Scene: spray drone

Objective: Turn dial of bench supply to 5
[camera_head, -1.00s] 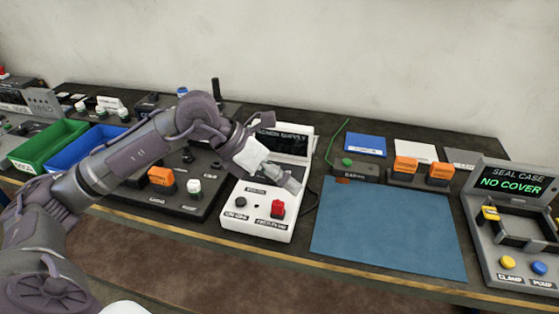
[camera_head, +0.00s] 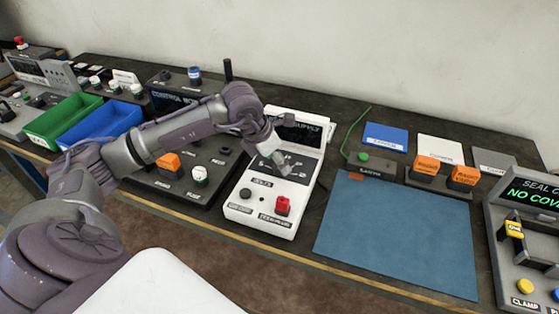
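The bench supply (camera_head: 262,216) is a white sloped box with a dark screen at its top, a dark dial panel (camera_head: 306,165) with white marks, a small black knob (camera_head: 245,193) and a red knob (camera_head: 283,205). My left gripper (camera_head: 284,168) is over the dial panel, pointing down at it. The dial itself is mostly hidden behind the gripper, so its setting cannot be read. Whether the fingers touch or grip the dial is too small to tell. My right gripper is not in view.
A dark control box with an orange block (camera_head: 168,162) and a white-green knob (camera_head: 200,175) stands left of the supply. Green (camera_head: 62,122) and blue (camera_head: 100,133) bins lie further left.

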